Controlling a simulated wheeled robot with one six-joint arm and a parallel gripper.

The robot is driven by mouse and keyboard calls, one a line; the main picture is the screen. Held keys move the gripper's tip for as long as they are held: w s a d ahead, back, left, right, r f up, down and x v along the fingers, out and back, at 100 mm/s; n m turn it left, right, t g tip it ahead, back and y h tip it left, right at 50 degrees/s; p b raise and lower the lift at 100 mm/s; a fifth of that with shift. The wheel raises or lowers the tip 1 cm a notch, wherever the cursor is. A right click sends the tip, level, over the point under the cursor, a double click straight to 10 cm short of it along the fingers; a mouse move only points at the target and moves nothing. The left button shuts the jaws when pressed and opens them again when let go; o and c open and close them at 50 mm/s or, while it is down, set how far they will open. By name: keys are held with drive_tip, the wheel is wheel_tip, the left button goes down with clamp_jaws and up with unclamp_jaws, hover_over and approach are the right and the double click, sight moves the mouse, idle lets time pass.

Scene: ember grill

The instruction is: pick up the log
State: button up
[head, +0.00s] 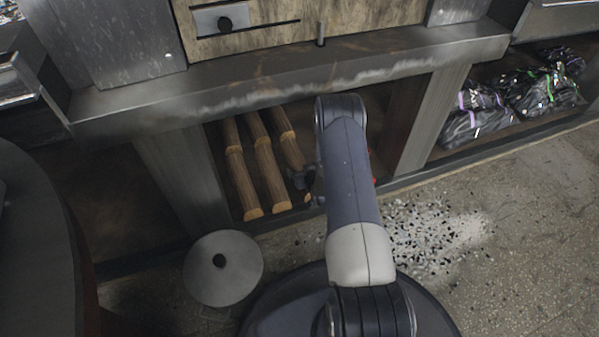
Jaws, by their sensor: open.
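Several brown logs lie side by side in the recess under the metal counter, with pale cut ends toward me. The left log (243,186), the middle log (270,180) and the right log (290,150) show in the head view. More log lengths lie behind them. My gripper (303,181) is beside the front part of the right log, which is partly hidden by it. My arm hides most of the gripper and the right side of the recess. The gripper is open, and I see nothing held in it.
A metal counter edge (290,82) overhangs the recess, with grey posts (185,180) and (432,118) at its sides. A round grey lid (223,268) is at the front left. Black bags (480,118) lie in the right bay. Pale debris (440,235) covers the floor right of my arm.

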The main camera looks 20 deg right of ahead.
drive_tip(key=shift+x, duration=0.9)
drive_tip(key=shift+r, duration=0.1)
drive_tip(key=shift+c, duration=0.3)
drive_tip(key=c, duration=1.5)
drive_tip(key=shift+r, duration=0.1)
drive_tip(key=shift+c, duration=0.5)
